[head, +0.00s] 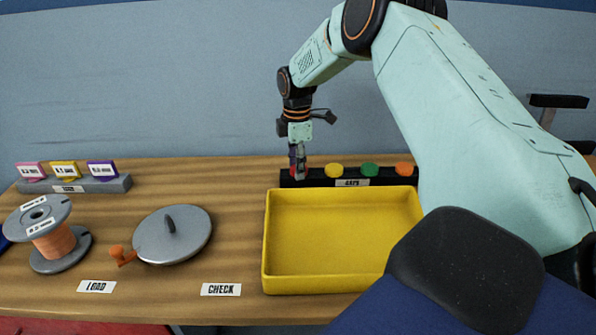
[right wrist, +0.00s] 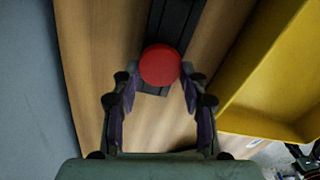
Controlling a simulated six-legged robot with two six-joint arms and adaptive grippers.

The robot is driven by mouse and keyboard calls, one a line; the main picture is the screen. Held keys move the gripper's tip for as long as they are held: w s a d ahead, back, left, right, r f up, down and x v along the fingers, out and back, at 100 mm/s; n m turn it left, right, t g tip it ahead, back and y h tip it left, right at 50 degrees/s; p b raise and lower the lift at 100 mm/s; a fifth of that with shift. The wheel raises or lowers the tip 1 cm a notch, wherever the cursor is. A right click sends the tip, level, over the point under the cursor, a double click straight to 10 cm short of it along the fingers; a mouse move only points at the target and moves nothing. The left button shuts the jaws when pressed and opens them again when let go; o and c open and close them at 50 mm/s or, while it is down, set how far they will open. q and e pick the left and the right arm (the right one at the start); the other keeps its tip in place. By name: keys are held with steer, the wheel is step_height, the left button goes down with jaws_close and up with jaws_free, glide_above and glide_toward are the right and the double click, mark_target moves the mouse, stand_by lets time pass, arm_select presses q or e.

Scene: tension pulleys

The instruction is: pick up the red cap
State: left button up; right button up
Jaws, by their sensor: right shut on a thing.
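The red cap (right wrist: 160,66) is round and sits between the fingertips of my right gripper (right wrist: 159,75) in the right wrist view. The gripper is shut on it. In the head view my right gripper (head: 297,162) points down at the left end of the black cap rack (head: 289,180), labelled CAPS. There its fingers mostly hide the red cap. The cap is over the rack's end; I cannot tell whether it still touches the rack. My left gripper is not in view.
Yellow (head: 334,170), green (head: 370,170) and orange (head: 404,169) caps sit along the rack. An empty yellow tray (head: 345,284) stands in front. Left are a grey disc (head: 185,240), a copper-coloured spool (head: 54,243) and a tag holder (head: 105,186). Wood between disc and tray is clear.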

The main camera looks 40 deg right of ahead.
steer(key=shift+s+d+f, duration=0.1)
steer(key=shift+d, duration=0.1)
steer(key=shift+a, duration=0.15)
steer(key=shift+r, duration=0.2)
steer(key=r+p, duration=0.1)
steer(key=r, duration=0.3)
steer(key=r+p, duration=0.1)
steer(key=r, duration=0.4)
steer(key=shift+w+r, duration=0.2)
steer(key=shift+r, duration=0.1)
steer(key=shift+s+r, duration=0.1)
steer(key=shift+s, duration=0.05)
